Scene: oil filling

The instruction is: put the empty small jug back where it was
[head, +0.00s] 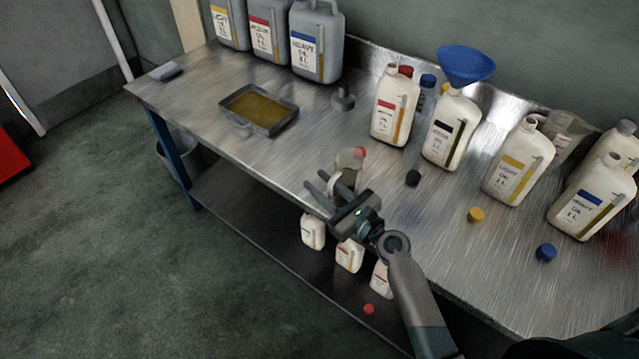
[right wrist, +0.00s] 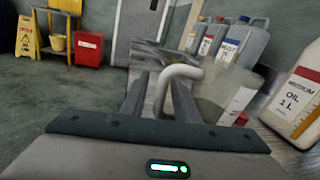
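The small jug (head: 351,174) is clear, with a pale handle and a red patch, near the front edge of the steel table. In the right wrist view its see-through body (right wrist: 222,88) looks empty and stands right of the white handle (right wrist: 166,88). My right gripper (head: 333,188) is at the handle. Its two fingers (right wrist: 158,95) stand apart on either side of the handle, with a gap visible on the left. My gripper hides part of the jug in the head view, so I cannot tell how its base rests. My left gripper is out of view.
White oil jugs (head: 395,108) line the back and right of the table (head: 330,125). A blue funnel (head: 466,64) sits on one. A clear larger jug (head: 563,130) stands behind. Loose caps (head: 475,215) lie in front. An oil tray (head: 289,117) is at left. Small bottles (head: 313,232) stand below.

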